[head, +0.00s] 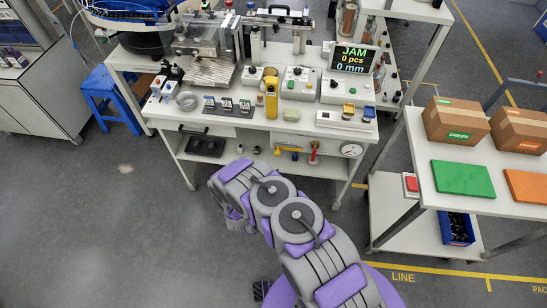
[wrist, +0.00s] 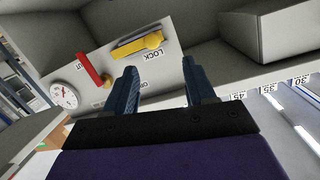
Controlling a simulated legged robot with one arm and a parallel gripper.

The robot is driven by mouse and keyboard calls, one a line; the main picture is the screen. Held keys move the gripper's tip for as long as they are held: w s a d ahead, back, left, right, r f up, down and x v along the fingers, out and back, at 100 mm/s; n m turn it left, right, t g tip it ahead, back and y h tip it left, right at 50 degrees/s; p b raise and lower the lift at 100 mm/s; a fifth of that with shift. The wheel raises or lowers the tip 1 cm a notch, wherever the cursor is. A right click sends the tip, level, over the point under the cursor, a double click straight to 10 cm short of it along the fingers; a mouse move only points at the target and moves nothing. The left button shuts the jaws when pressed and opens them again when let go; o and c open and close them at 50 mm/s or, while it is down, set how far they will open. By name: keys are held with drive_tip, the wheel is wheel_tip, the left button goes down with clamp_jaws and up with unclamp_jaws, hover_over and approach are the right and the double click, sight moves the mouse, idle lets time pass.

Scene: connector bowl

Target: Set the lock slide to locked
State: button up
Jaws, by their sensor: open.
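In the head view, a yellow piece (head: 288,150), likely the same slide, shows on the panel under the bench top. My gripper (wrist: 163,78) is open and empty, with its two dark blue fingers apart. The slide shows beyond the fingertips, up and left of the gap between them, and no contact shows. In the head view I cannot make out my gripper's fingers.
A red handle (wrist: 88,68) and a round gauge (wrist: 64,95) sit left of the slide in the wrist view. A small yellow knob (wrist: 107,82) is near the left finger. A scale strip with numbers (wrist: 270,88) lies at right. The bench top (head: 225,126) overhangs the panel.

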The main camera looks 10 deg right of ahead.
drive_tip(key=n+t, duration=0.1)
drive_tip(key=t, duration=0.1)
approach(277, 155)
drive_tip(key=b+x, duration=0.4)
drive_tip(key=x, duration=0.6)
drive_tip(key=shift+w+d+b, duration=0.1)
drive_tip(key=shift+w+b, duration=0.2)
drive_tip(key=shift+b, duration=0.05)
drive_tip(key=shift+c, duration=0.4)
clamp_jaws()
